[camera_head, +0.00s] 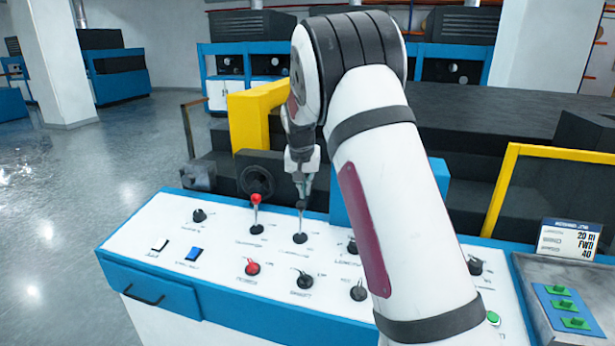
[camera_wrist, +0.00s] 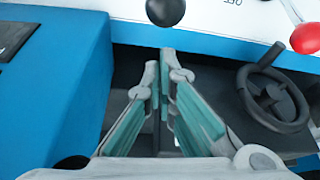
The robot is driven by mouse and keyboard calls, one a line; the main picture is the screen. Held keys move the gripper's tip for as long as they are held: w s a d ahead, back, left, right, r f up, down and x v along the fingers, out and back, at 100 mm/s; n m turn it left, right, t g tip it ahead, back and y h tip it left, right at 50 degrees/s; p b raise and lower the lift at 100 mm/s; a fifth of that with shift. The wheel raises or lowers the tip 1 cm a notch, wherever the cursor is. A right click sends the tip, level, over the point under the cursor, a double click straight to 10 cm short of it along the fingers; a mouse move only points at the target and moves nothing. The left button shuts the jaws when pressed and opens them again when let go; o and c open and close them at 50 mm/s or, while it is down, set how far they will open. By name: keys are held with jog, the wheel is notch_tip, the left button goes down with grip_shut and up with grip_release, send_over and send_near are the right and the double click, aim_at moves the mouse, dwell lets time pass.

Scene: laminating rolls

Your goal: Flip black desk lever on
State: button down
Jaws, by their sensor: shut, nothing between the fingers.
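The black desk lever (camera_head: 300,222) stands on the white top of the blue control desk (camera_head: 222,236), just right of a red-knobbed lever (camera_head: 256,212). Its round black knob shows at the top of the wrist view (camera_wrist: 165,11). My gripper (camera_head: 303,190) is shut and empty, pointing down near the black knob in the head view. In the wrist view the shut fingertips (camera_wrist: 160,58) lie just below the knob in the picture, with a small gap between them. Exact depth between tips and knob is hard to tell. The arm hides part of the desk.
The red knob (camera_wrist: 305,38) is at the right of the wrist view, beside a black handwheel (camera_wrist: 273,94) behind the desk. Several small knobs and a red button knob (camera_head: 252,268) dot the desk. A yellow rail (camera_head: 510,185) stands at right.

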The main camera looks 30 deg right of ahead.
jog(key=shift+s+a+f, duration=0.15)
jog(key=shift+s+a, duration=0.2)
jog(key=shift+s, duration=0.25)
jog(key=shift+s+a+p, duration=0.25)
jog(key=shift+a+p, duration=0.05)
jog(key=shift+p, duration=0.2)
